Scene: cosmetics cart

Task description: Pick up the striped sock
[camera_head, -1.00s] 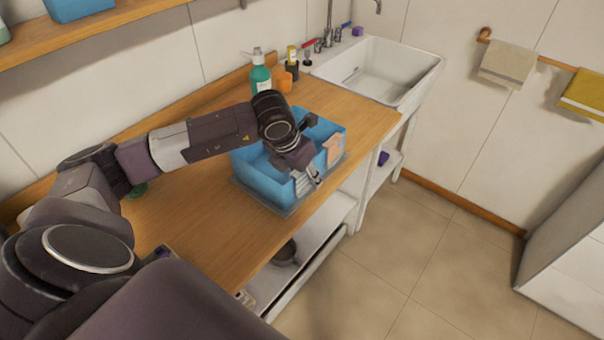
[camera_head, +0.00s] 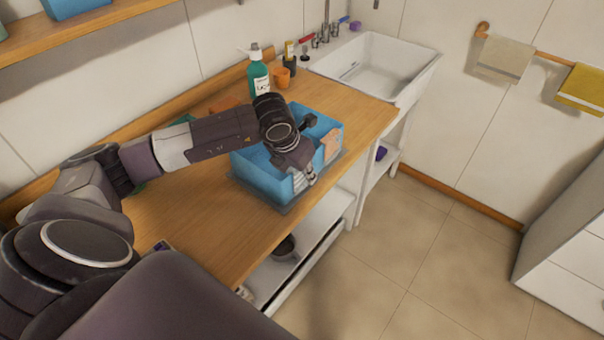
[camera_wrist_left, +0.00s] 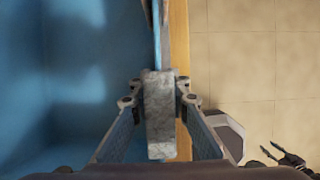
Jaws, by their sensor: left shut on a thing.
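The striped sock (camera_head: 299,183) is a pale grey and white cloth at the front wall of the blue bin (camera_head: 262,181). My left gripper (camera_head: 309,177) is at this wall and shut on the sock. In the left wrist view, the sock shows as a mottled grey strip (camera_wrist_left: 158,112) between the two fingers, above the bin's rim. Its stripes are not clear there, and its lower part is hidden. A dark, pronged part at the lower right of the wrist view looks like my right gripper (camera_wrist_left: 285,156), over the floor; its finger state is unclear.
An orange-pink cloth (camera_head: 331,146) hangs at the bin's right end. The bin stands on the wooden counter (camera_head: 215,222), near its front edge. A green pump bottle (camera_head: 258,78) and an orange cup (camera_head: 282,77) stand behind. The white sink (camera_head: 380,68) is at the right.

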